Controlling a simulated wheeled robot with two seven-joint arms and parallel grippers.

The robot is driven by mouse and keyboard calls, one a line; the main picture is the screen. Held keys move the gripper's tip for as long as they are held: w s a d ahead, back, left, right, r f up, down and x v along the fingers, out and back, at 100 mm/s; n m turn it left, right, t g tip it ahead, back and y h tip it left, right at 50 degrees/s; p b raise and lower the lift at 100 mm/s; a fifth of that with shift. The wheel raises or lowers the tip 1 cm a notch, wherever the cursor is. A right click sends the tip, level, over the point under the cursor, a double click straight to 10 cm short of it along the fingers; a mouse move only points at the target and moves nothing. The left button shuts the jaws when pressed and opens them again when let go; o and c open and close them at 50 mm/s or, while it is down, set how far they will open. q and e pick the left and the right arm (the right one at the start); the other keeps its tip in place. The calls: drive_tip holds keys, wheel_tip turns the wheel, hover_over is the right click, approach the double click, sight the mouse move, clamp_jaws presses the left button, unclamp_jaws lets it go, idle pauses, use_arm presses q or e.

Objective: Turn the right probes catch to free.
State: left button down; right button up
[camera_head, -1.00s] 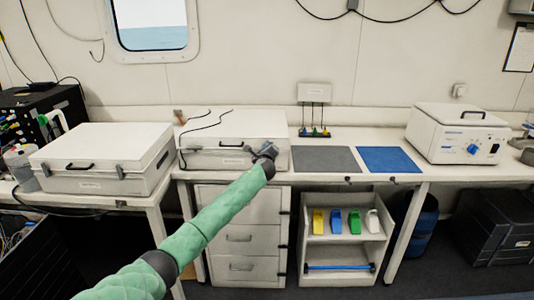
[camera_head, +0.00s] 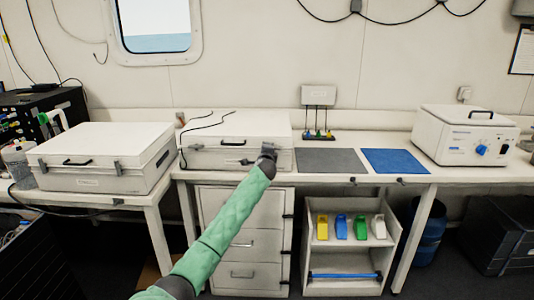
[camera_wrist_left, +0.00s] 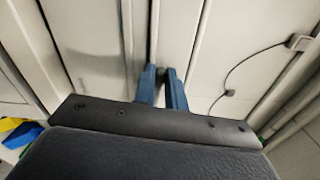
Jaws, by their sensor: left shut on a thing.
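The white probes case (camera_head: 235,128) stands closed on the bench, with a dark front handle (camera_head: 233,143) and thin black cables over its lid. My left gripper (camera_head: 267,152) is at the right part of the case's front, where the right catch is. The gripper and wrist hide most of that catch, so I cannot tell its angle. In the left wrist view the blue fingers (camera_wrist_left: 164,80) are close together around a small dark piece (camera_wrist_left: 163,73), in front of the pale case. My right gripper is not in view.
Another white case (camera_head: 95,150) stands on the left table. A grey mat (camera_head: 330,160) and a blue mat (camera_head: 394,161) lie bare to the right. A white device (camera_head: 465,130) stands further right. Drawers (camera_head: 240,220) and a small shelf (camera_head: 348,260) are below.

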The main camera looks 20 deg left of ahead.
use_arm(q)
drive_tip(key=shift+f+n+b, duration=0.3)
drive_tip(key=shift+n+b, duration=0.35)
drive_tip(key=shift+n, duration=0.25)
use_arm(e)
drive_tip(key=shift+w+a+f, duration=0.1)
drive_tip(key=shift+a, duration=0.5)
use_arm(q)
drive_tip(key=c, duration=1.4)
unclamp_jaws()
drive_tip(key=shift+c, duration=0.2)
